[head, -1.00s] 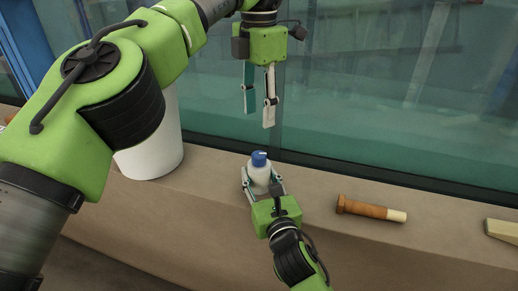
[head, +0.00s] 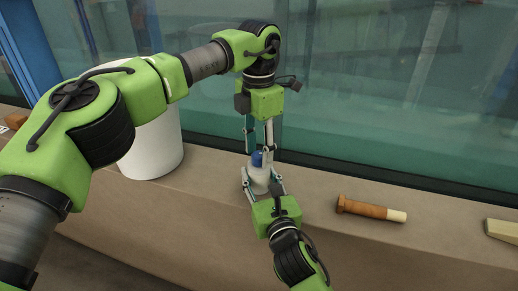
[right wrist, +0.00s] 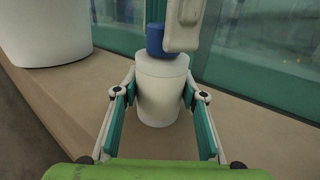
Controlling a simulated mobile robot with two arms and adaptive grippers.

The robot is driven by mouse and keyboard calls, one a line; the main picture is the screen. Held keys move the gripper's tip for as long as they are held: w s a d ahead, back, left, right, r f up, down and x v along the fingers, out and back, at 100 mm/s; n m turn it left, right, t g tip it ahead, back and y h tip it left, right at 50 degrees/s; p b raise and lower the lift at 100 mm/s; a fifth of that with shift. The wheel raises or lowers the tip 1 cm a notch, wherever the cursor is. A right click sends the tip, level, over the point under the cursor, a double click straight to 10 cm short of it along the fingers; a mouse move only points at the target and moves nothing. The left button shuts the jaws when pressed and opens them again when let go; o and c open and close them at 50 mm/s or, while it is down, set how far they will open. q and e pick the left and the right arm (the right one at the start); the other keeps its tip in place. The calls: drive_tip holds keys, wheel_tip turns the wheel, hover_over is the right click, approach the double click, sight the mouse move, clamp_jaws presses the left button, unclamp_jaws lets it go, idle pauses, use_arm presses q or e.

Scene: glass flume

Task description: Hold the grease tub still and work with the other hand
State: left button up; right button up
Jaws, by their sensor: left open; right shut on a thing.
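The grease tub (head: 260,182) is a small white tub with a blue cap (head: 256,158), upright on the ledge. It also shows in the right wrist view (right wrist: 160,97). My right gripper (head: 260,189) is shut on the tub's body, one finger on each side. My left gripper (head: 259,153) points down from above and is open. Its fingers are at the height of the blue cap, around or just beside it; I cannot tell whether they touch it. In the right wrist view one left finger hides part of the cap.
A white bucket (head: 152,150) stands on the ledge (head: 320,235) to the left. A brown, pale-ended handle-like piece (head: 370,209) lies right of the tub, and a pale block (head: 503,230) lies at the far right. The glass wall (head: 400,110) rises behind the tub.

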use_arm(q)
drive_tip(key=c, duration=1.1)
drive_tip(key=n, duration=0.4)
drive_tip(key=shift+n, duration=0.4)
drive_tip(key=o, duration=1.1)
drive_tip(key=shift+r, duration=0.1)
